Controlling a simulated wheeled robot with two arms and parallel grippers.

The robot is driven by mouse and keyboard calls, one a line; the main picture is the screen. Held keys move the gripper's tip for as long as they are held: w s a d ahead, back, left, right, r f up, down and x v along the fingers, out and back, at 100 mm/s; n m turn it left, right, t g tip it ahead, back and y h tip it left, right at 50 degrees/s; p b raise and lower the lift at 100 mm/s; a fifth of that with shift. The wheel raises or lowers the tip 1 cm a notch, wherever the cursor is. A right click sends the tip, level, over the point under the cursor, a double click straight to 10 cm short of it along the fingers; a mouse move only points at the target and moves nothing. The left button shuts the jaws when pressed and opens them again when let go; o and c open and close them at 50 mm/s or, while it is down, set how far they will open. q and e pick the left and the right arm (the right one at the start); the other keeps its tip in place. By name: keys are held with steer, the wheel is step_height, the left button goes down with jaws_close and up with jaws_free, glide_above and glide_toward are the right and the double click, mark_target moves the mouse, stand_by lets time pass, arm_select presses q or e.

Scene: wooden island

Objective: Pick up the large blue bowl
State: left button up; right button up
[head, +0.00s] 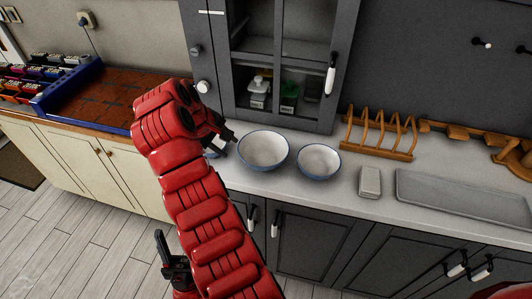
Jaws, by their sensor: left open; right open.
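The large blue bowl (264,149), pale inside with a blue rim, stands upright on the counter below the dark cabinet. A smaller bowl (319,160) of the same look stands just right of it. My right gripper (226,134) is open at the large bowl's left side; whether it touches the rim is unclear. My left gripper (172,257) is open and low at the lower left, in front of the cabinets and away from the bowls.
A wooden rack (378,136), a small pale block (370,181) and a grey tray (465,198) sit right of the bowls. The dark glass-door cabinet (230,60) stands close behind the bowls. A tiled counter (105,97) lies at the left.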

mark_target(247, 162)
steer(key=p+x, duration=0.1)
steer(key=x, duration=1)
steer(key=shift+w+f+p, duration=0.1)
steer(key=shift+w+p, duration=0.05)
steer(key=shift+p, duration=0.15)
steer(key=shift+w+d+f+p, duration=0.1)
steer(key=shift+d+f+p, duration=0.15)
steer(key=shift+f+p, duration=0.25)
steer(key=p+x, duration=0.1)
steer(key=x, duration=0.2)
steer(key=shift+p, duration=0.3)
steer(key=shift+w+d+f, duration=0.15)
steer(key=shift+w+f, duration=0.1)
steer(key=shift+f, duration=0.35)
jaws_close()
